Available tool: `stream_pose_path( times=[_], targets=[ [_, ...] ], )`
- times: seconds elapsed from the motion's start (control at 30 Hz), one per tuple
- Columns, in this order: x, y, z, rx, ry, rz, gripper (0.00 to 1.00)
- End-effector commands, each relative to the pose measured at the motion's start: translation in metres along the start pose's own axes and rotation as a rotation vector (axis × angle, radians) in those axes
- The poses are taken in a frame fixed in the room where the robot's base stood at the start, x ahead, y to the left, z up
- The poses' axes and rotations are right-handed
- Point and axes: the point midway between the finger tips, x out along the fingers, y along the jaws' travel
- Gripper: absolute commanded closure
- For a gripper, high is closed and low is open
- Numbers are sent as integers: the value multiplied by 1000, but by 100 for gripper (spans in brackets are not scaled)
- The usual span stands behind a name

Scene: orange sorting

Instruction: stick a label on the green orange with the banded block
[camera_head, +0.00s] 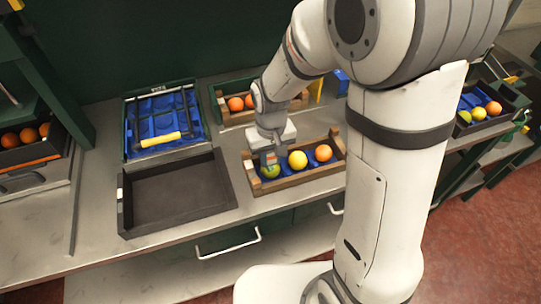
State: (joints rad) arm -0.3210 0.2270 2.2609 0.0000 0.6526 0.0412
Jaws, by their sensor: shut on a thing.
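The green orange (271,172) sits at the left end of a small wooden crate (300,181) with a blue liner. A yellow fruit (298,159) and an orange (323,153) lie to its right in the same crate. My gripper (269,158) points down directly above the green orange. It is shut on a small block with a reddish band, which looks to be the banded block. The block is at or just above the top of the green orange; I cannot tell whether they touch. No label can be made out on the green orange.
An empty dark tray (178,191) is left of the crate. Behind it stands a blue-lined bin (163,112) with a yellow-handled tool. Another crate with oranges (236,104) is behind. A dark crate of oranges (27,137) is far left, and a fruit bin (479,112) is at right.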

Motion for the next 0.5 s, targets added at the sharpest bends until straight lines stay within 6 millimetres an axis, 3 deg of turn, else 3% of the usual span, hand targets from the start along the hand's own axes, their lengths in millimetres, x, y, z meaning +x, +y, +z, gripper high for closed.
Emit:
stream_pose_path(
  times=[0.5],
  targets=[
    [-3,0,1,1,-3,0,96]
  ],
)
